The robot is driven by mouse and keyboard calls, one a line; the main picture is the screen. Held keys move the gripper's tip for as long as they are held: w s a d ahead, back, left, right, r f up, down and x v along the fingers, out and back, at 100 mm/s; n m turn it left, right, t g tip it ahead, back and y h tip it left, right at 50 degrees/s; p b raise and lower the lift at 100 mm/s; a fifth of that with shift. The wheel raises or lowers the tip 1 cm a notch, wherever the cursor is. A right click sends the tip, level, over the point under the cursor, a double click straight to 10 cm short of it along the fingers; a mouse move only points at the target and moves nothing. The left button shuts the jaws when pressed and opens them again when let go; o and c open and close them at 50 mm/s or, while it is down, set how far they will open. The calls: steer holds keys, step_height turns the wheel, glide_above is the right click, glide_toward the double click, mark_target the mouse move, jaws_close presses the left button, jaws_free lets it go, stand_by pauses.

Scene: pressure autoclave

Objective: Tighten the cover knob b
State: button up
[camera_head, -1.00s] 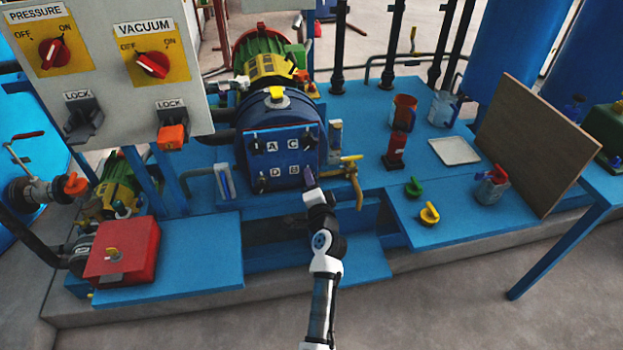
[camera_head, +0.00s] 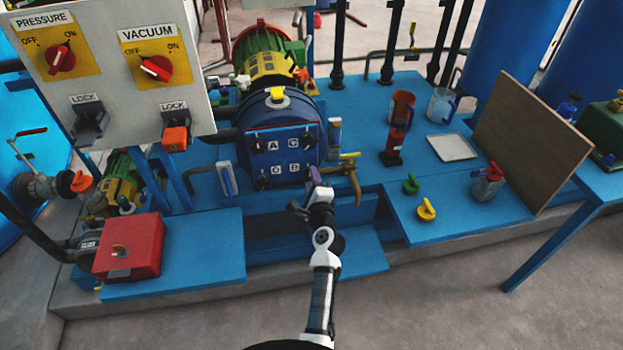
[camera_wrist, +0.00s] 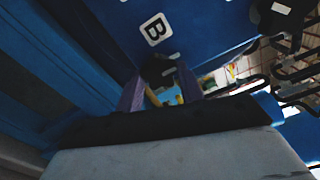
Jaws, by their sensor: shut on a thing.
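The blue round autoclave cover (camera_head: 283,155) carries white letter labels A, B, C and D with dark knobs near them. My gripper (camera_head: 312,176) is at the cover's lower right, by label B, and hides most of cover knob b there. In the wrist view, label B (camera_wrist: 154,29) is just above the dark cover knob b (camera_wrist: 158,70). The purple fingers of my gripper (camera_wrist: 160,90) stand on either side of the knob and are shut on it. How tight the knob is cannot be seen.
A yellow-handled tap (camera_head: 350,170) stands just right of my gripper. A grey control panel (camera_head: 110,75) hangs at upper left. A red box (camera_head: 128,247) is at lower left.

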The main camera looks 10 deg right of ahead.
stand_by(0.4)
steer(key=o, duration=1)
steer(key=shift+s, duration=0.1)
